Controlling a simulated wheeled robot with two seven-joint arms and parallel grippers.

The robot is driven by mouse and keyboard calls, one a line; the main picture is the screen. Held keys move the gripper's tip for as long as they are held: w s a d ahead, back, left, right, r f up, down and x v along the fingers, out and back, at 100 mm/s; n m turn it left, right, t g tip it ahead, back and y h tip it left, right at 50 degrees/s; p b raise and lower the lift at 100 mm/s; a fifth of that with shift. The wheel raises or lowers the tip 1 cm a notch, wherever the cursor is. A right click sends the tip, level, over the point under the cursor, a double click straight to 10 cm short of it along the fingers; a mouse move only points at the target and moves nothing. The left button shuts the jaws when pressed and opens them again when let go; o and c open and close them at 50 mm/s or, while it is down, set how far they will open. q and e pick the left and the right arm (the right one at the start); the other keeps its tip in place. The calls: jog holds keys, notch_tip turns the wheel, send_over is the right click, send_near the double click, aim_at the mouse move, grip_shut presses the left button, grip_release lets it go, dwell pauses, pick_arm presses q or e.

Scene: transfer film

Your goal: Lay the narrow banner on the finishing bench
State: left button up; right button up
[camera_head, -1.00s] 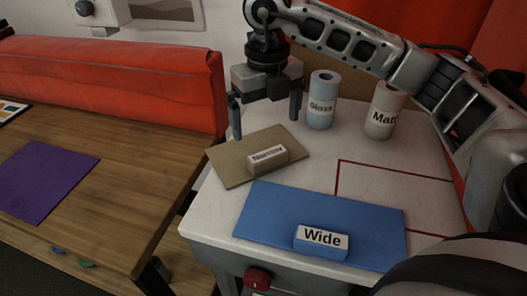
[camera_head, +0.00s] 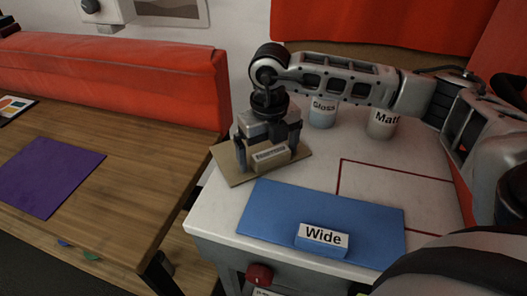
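The narrow banner (camera_head: 233,175) is a tan flat sheet with a block labelled Narrow (camera_head: 270,156) on it. It lies at the back left of the white table (camera_head: 370,176). My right gripper (camera_head: 268,157) is lowered over it, pointing down. Its fingers stand apart on the left and right of the block, with gaps visible, so it is open. The fingertips are close to the sheet; whether they touch it I cannot tell. My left gripper is not in view. A wooden bench (camera_head: 110,215) stands at the left; nothing marks it as the finishing bench.
A blue sheet (camera_head: 275,210) with a block labelled Wide (camera_head: 322,236) lies in front of the narrow banner. Rolls labelled Gloss (camera_head: 322,116) and Matt (camera_head: 382,123) stand behind. A purple sheet (camera_head: 45,175) lies on the wooden bench. A red outline marks clear white tabletop at right.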

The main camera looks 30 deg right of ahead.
jog(key=c, duration=1)
